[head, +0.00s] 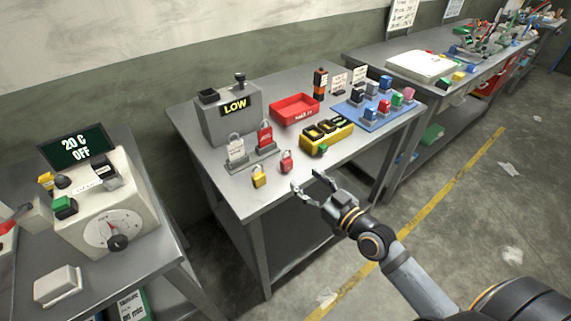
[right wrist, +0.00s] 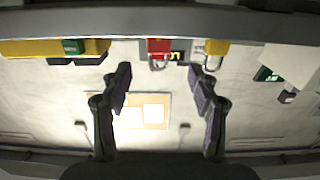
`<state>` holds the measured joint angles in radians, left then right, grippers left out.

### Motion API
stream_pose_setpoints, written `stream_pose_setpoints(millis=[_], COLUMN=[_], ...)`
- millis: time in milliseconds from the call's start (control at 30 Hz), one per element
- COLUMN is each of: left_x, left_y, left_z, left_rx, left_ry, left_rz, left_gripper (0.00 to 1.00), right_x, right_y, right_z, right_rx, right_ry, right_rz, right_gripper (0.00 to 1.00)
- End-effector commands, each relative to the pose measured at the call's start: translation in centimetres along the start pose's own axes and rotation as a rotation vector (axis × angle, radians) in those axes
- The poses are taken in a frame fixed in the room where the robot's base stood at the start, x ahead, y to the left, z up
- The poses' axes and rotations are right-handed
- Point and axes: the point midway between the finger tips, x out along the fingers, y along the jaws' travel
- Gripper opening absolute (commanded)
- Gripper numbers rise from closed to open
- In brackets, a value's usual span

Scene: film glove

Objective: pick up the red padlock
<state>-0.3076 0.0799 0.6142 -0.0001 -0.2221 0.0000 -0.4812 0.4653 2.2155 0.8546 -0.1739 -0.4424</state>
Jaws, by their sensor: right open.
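A small red padlock (head: 286,161) stands on the middle table near its front edge, right of a yellow padlock (head: 259,176). A larger red padlock (head: 265,135) sits on a grey stand beside a white one (head: 236,149). My right gripper (head: 307,181) is open and empty at the table's front edge, just to the right of and nearer than the small red padlock. In the right wrist view, which looks upside down, a red padlock (right wrist: 159,46) shows ahead between the open fingers (right wrist: 160,74), apart from them. My left gripper is not in view.
Behind the padlocks are a grey box marked LOW (head: 229,118) and a red tray (head: 295,110). A yellow block (head: 327,137) stands to the right, then a blue mat (head: 371,121) with several coloured pieces. Bare tabletop lies around the two front padlocks.

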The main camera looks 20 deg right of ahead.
Motion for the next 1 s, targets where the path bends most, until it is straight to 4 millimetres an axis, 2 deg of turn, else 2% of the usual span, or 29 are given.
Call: stream_pose_setpoints(millis=[100,200,467,733,1000], left_x=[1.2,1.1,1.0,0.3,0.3], left_y=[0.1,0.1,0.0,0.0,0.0], left_z=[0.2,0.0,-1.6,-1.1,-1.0], left_rx=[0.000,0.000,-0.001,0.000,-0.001], left_ry=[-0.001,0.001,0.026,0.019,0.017], left_rz=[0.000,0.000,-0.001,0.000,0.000], left_gripper=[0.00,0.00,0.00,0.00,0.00], right_x=[2.2,3.7,5.1,9.3,10.0], right_y=[0.1,0.1,0.1,0.3,0.3], right_z=[0.1,0.0,-0.1,-0.1,0.1], right_rx=[0.007,0.005,0.003,0.005,0.001], right_ry=[0.010,0.007,0.002,0.003,0.001], right_rz=[0.003,0.005,0.001,0.001,0.000], right_gripper=[0.60,0.60,0.60,0.60,0.60])
